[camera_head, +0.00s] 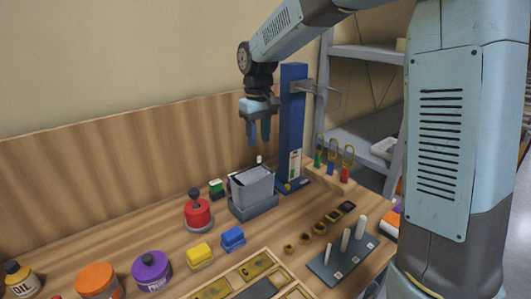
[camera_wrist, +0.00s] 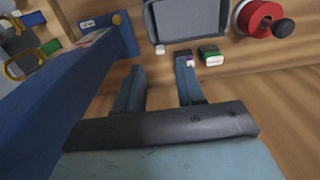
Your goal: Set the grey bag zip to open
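The grey bag (camera_head: 254,188) looks like a box-shaped grey container standing upright on a darker grey base on the bench. Its top shows dark with a pale strip; I cannot tell the zip's state. Part of the bag (camera_wrist: 188,20) shows at the top of the wrist view. My gripper (camera_head: 258,140) hangs fingers-down above and behind the bag, apart from it. In the wrist view my gripper (camera_wrist: 160,66) has its two fingers spread with nothing held between them. A small white-topped piece (camera_head: 258,159) stands behind the bag, below the fingers.
A blue post (camera_head: 293,125) stands close right of my gripper. A red weight with a black knob (camera_head: 197,213) and a green block (camera_head: 216,187) are left of the bag. Padlocks (camera_head: 332,165) are to the right. Yellow (camera_head: 199,256) and blue (camera_head: 232,238) blocks lie in front.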

